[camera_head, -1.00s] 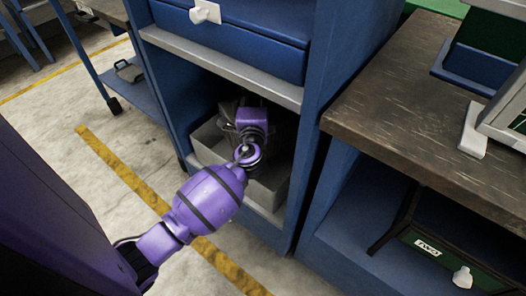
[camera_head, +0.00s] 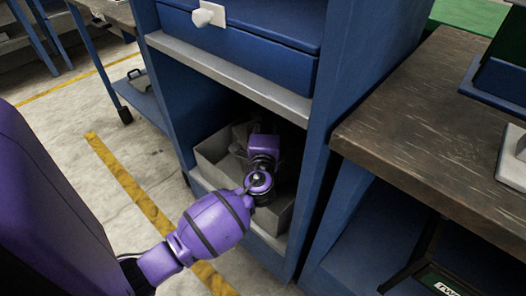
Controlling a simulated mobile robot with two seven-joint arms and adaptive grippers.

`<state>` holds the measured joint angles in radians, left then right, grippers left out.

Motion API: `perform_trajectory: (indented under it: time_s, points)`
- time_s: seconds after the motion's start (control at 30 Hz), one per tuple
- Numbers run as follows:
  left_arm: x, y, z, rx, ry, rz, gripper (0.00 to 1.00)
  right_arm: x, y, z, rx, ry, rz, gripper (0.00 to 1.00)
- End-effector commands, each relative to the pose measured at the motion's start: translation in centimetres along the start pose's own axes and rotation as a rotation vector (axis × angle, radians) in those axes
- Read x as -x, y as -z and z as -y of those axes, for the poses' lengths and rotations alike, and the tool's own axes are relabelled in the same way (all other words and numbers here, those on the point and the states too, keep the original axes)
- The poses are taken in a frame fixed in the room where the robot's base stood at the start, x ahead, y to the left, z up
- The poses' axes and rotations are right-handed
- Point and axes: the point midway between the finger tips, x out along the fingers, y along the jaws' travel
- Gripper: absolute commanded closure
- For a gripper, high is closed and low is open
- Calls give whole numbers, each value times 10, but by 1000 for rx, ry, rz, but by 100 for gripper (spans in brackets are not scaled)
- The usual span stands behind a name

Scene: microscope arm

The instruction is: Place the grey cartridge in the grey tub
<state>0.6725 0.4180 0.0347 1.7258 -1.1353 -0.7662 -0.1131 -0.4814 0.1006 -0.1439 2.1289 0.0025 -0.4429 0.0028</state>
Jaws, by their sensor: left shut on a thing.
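The grey tub (camera_head: 213,160) stands on the bottom shelf inside the blue cabinet, open at the top. My left arm reaches into the cabinet from the lower left. My left gripper (camera_head: 258,133) is over the tub, mostly hidden behind my own purple wrist and in shadow. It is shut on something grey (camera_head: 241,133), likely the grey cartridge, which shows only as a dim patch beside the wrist. I cannot tell whether it touches the tub. My right gripper is not in view.
The blue cabinet (camera_head: 325,110) has a drawer with a white handle (camera_head: 209,15) above the opening, and a grey ledge (camera_head: 232,78) just over my arm. A dark worktop (camera_head: 430,125) stands to the right.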

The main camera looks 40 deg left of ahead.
Motion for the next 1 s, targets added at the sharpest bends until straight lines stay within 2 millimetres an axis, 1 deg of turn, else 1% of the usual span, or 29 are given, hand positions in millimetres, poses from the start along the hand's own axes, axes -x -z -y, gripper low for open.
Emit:
perform_trajectory:
  time_s: [0.13, 0.3, 0.57, 0.7, 0.8, 0.9, 1.0]
  points:
    - [-1, 0, -15, -2, 4, -1, 100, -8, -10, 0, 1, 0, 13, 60]
    - [0, 0, -43, -3, 4, -1, 100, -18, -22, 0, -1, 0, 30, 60]
    - [0, -1, -63, -2, 6, 0, 100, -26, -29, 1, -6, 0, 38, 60]
    - [0, -2, -87, -4, 5, 0, 100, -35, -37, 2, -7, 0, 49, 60]
    - [0, -2, -99, -3, 5, 0, 100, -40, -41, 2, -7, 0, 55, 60]
    - [0, -2, -103, -1, 7, 0, 100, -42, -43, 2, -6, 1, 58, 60]
    - [0, -2, -103, 0, 8, 0, 100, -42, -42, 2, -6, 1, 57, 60]
